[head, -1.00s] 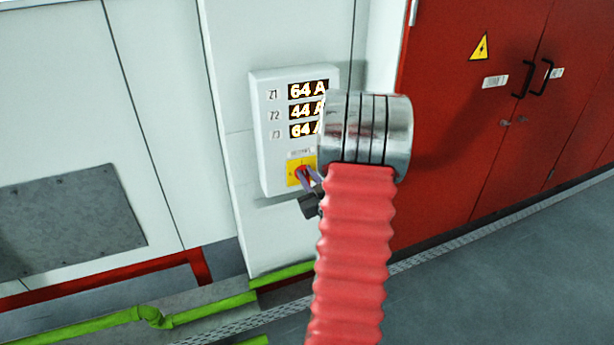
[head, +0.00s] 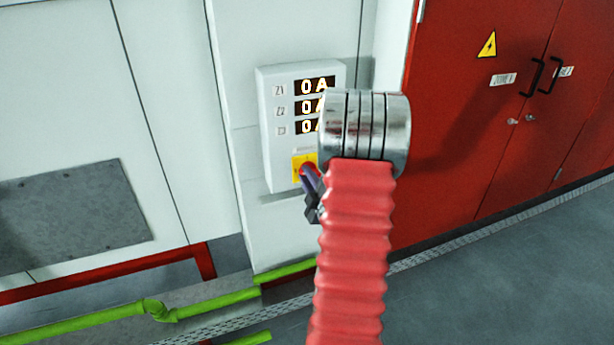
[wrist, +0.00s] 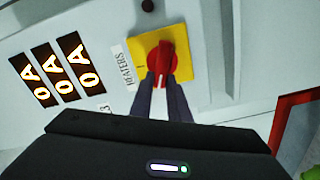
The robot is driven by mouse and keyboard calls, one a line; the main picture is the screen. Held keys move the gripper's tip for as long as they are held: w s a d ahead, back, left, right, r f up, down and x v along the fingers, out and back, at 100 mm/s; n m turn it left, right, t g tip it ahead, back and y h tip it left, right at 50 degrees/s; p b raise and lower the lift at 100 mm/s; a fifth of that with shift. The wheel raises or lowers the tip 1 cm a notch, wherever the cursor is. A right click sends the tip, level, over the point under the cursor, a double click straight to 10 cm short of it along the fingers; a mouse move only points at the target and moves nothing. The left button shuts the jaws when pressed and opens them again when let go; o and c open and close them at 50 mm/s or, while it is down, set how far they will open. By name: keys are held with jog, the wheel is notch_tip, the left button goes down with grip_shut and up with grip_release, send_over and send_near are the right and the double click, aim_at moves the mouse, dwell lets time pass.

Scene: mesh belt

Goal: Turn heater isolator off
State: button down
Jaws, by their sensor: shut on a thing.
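The heater isolator is a red rotary knob (wrist: 161,62) on a yellow plate (wrist: 178,45), beside a label reading HEATERS in the wrist view. It sits low on a pale panel box (head: 277,130) in the head view, where my arm partly covers it. My gripper (wrist: 162,84) is shut on the red knob, with both dark fingers at its lower end. The gripper also shows in the head view (head: 311,182). The box's three displays (wrist: 61,69) read 0 A in the wrist view.
Red cabinet doors (head: 480,130) with black handles and a warning sign stand to the right. A green pipe (head: 215,302) runs low along the wall at left. A grey plate (head: 75,215) is on the left wall. Grey floor (head: 500,270) lies open at lower right.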

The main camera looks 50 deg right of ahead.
jog(key=n, duration=0.3)
jog(key=f+n, duration=0.1)
jog(key=shift+w+a+f+n, duration=0.1)
jog(key=shift+w+a+n, duration=0.15)
jog(key=shift+a+n, duration=0.15)
jog(key=c, duration=1.7)
grip_release()
jog(key=shift+d, duration=0.2)
jog(key=shift+s, duration=0.1)
